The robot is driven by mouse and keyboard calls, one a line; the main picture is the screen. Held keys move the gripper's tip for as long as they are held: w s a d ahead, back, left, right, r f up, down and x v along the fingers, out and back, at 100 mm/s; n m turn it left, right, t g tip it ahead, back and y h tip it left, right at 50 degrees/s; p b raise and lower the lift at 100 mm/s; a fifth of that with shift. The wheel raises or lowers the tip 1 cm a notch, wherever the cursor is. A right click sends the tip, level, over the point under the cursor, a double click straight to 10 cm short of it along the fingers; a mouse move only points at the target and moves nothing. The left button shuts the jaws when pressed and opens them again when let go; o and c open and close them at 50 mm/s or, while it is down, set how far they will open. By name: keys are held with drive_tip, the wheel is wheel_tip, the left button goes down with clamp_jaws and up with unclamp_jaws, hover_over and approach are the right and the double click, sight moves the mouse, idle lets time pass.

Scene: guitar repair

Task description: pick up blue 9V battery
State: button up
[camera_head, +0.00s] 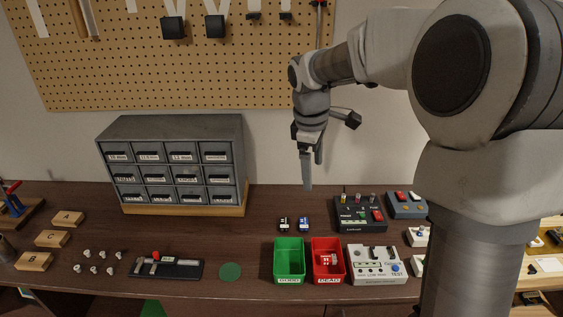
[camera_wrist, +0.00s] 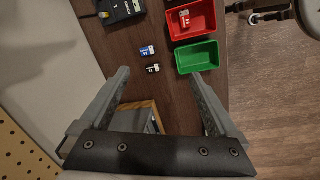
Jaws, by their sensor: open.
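The blue 9V battery (camera_head: 304,224) stands on the dark bench, just behind the bins. It also shows in the wrist view (camera_wrist: 147,51), where it is beyond my fingertips. A black battery (camera_head: 284,224) stands close beside it on the left; in the wrist view the black one (camera_wrist: 152,69) is nearer my fingers. My gripper (camera_head: 312,188) hangs above the bench behind the batteries, fingers pointing down. In the wrist view its two fingers (camera_wrist: 163,74) are wide apart with nothing between them in contact.
A green bin (camera_head: 289,281) and a red bin (camera_head: 313,271) holding a battery stand in front. A tester box (camera_head: 376,280) and a pedal (camera_head: 360,227) are to the right. A drawer cabinet (camera_head: 180,128) stands at the left against the wall.

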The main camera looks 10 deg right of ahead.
drive_tip(key=w+d+f+n+g+y+p, duration=0.1)
drive_tip(key=w+f+n, duration=0.3)
drive_tip(key=w+f, duration=0.45)
approach(304, 222)
wheel_tip(304, 222, down, 8)
drive_tip(key=shift+f+p, duration=0.25)
drive_tip(key=shift+p, duration=0.1)
drive_tip(key=shift+d, duration=0.1)
drive_tip(key=c, duration=1.3)
drive_tip(key=shift+w+r, duration=0.1)
drive_tip(key=shift+r, duration=0.05)
